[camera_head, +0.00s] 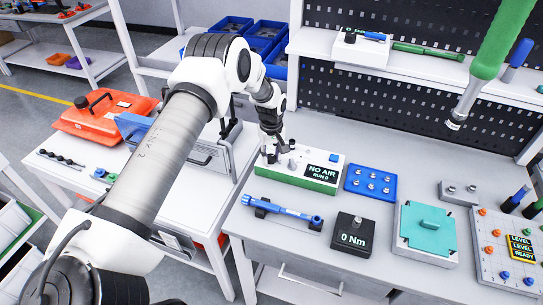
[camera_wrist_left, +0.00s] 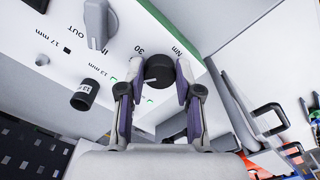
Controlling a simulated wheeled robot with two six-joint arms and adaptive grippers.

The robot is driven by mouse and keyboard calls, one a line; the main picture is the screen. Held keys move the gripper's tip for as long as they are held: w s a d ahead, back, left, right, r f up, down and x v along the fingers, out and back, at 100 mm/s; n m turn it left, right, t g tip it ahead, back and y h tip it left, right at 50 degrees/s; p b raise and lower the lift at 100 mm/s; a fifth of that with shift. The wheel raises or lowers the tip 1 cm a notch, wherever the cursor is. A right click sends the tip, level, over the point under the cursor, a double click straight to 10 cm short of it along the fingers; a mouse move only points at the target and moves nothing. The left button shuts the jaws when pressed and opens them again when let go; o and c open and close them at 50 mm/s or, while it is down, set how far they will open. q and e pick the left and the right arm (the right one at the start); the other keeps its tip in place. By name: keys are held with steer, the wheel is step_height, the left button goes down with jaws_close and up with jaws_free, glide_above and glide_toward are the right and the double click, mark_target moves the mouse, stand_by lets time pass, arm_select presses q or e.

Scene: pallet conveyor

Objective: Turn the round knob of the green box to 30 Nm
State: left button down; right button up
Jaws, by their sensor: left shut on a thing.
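The green box (camera_head: 296,180) has a white top and a green lower edge and stands at the left of the grey bench. Its display reads NO AIR. My left gripper (camera_head: 272,154) is over the box's left part. In the wrist view its two fingers (camera_wrist_left: 160,78) are shut on the knob from both sides. My right gripper is out of view.
A grey lever (camera_wrist_left: 97,24) and a black socket (camera_wrist_left: 87,94) stand near the knob. On the bench are a blue tray (camera_head: 371,183), a blue tool (camera_head: 285,210), and a black block (camera_head: 352,236) reading 0 Nm. A green-handled tool (camera_head: 490,60) hangs at upper right.

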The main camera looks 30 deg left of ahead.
arm_select(q)
steer(key=m+b, duration=0.2)
steer(key=shift+s+f+m, duration=0.15)
steer(key=shift+f+m, duration=0.25)
steer(key=m+b, duration=0.1)
steer(key=m, duration=0.1)
steer(key=shift+a+m+b, duration=0.1)
steer(key=shift+m+b, duration=0.2)
steer(key=shift+b, duration=0.05)
steer(key=m+b, duration=0.1)
steer(key=m, duration=0.1)
steer(key=shift+s+m, duration=0.1)
steer(key=shift+m, duration=0.2)
steer(key=shift+r+m+b, duration=0.1)
steer(key=shift+m+b, duration=0.5)
steer(key=shift+m, duration=0.9)
steer(key=c, duration=0.8)
jaws_free()
steer(key=shift+w, duration=0.25)
steer(key=shift+a, duration=0.1)
